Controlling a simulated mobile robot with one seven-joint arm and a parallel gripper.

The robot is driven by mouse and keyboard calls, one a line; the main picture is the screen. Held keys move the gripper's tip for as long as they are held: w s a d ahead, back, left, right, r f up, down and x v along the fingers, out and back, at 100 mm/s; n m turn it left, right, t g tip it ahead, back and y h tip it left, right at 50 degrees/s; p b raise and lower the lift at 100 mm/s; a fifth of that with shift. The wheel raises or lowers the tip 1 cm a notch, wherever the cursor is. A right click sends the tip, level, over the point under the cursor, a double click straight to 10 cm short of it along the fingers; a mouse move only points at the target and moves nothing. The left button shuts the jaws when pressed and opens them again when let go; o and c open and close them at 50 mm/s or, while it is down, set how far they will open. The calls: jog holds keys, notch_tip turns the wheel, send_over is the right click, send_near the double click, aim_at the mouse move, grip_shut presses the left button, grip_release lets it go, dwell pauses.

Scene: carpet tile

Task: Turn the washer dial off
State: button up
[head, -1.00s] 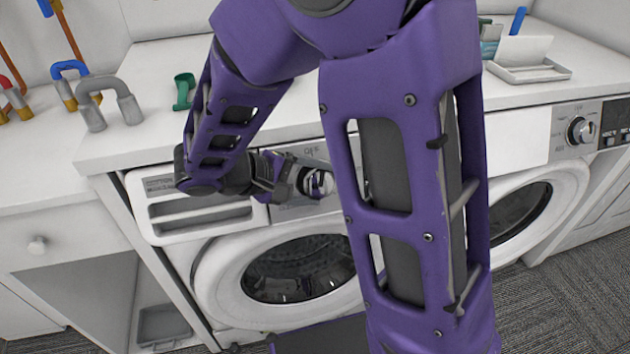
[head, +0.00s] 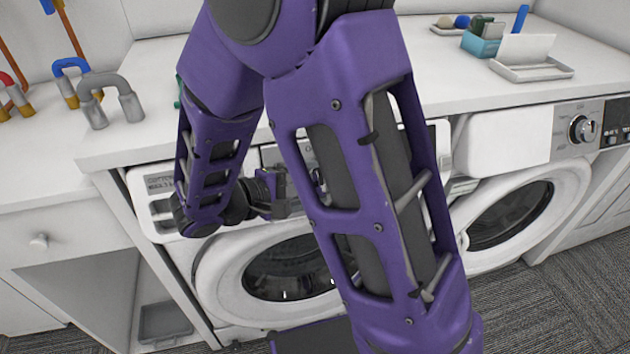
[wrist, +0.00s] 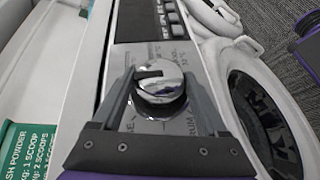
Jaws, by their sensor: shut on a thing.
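The washer (head: 212,280) is the white front loader on the left, under the counter. Its dial (wrist: 158,85) is a round chrome knob with a dark mark toward its upper left in the wrist view. My gripper (wrist: 163,93) is shut on the dial, one finger on each side. In the head view my gripper (head: 287,190) is at the washer's control panel, and my arm hides most of the dial and panel. The panel's printed labels are only partly readable.
A second front loader with its own dial (head: 582,129) stands to the right. The counter holds grey (head: 112,98) and blue pipe bends at left, and a white tray (head: 530,68) and teal box (head: 482,42) at right.

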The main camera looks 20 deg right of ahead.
jog(key=o, duration=1.3)
jog(key=shift+c, duration=0.2)
jog(key=p+v, duration=0.1)
jog(key=v, duration=1.6)
jog(key=shift+r, duration=0.15)
jog(key=shift+a, duration=0.1)
